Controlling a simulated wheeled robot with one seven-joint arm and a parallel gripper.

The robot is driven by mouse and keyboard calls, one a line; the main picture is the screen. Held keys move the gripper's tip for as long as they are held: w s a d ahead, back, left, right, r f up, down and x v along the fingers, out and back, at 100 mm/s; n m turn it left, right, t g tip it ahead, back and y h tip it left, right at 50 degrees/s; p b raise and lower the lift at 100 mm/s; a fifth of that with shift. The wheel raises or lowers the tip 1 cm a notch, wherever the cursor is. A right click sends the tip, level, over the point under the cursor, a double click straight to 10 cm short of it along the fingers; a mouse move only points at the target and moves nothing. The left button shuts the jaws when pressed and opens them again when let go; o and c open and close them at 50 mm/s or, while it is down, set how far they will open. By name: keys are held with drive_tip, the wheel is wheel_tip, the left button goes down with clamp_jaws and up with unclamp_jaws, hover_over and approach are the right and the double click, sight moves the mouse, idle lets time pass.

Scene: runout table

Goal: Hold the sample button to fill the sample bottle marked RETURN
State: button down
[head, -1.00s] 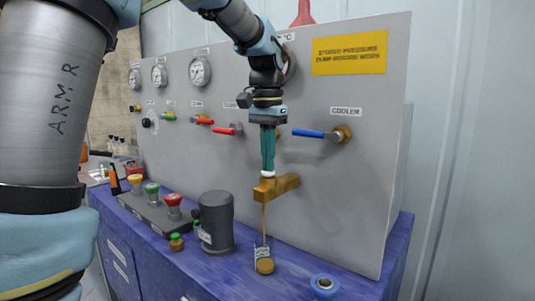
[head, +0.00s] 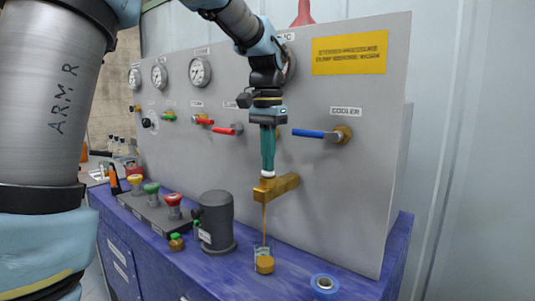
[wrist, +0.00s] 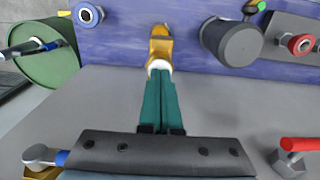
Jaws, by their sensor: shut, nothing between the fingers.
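My gripper (head: 268,170) is shut and empty, its green fingers pointing down. Its tips meet the white sample button (head: 267,178) on top of the brass sample valve (head: 283,187). The wrist view also shows the shut fingertips (wrist: 159,72) at the white button (wrist: 159,65), with the brass valve (wrist: 160,45) beyond. A thin amber stream falls from the valve into a clear sample bottle (head: 259,252) on the blue bench. Amber liquid (head: 265,266) shows in the lower part of the bottle. The bottle's label is too small to read now.
A blue-and-white ring (head: 324,284) lies right of the bottle. A dark grey cylinder (head: 215,225) stands to its left, near red, green and yellow push buttons (head: 152,194). A blue-handled COOLER valve (head: 325,134) sticks out of the panel at right.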

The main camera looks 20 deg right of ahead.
drive_tip(key=shift+s+a+f, duration=0.15)
drive_tip(key=shift+a+f, duration=0.05)
drive_tip(key=shift+f, duration=0.6)
wheel_tip(320, 180, up, 6)
drive_tip(key=p, duration=0.5)
drive_tip(key=shift+d, duration=0.15)
wheel_tip(320, 180, up, 10)
drive_tip(key=b, duration=0.1)
drive_tip(key=shift+w+f, duration=0.2)
drive_tip(key=shift+d, duration=0.15)
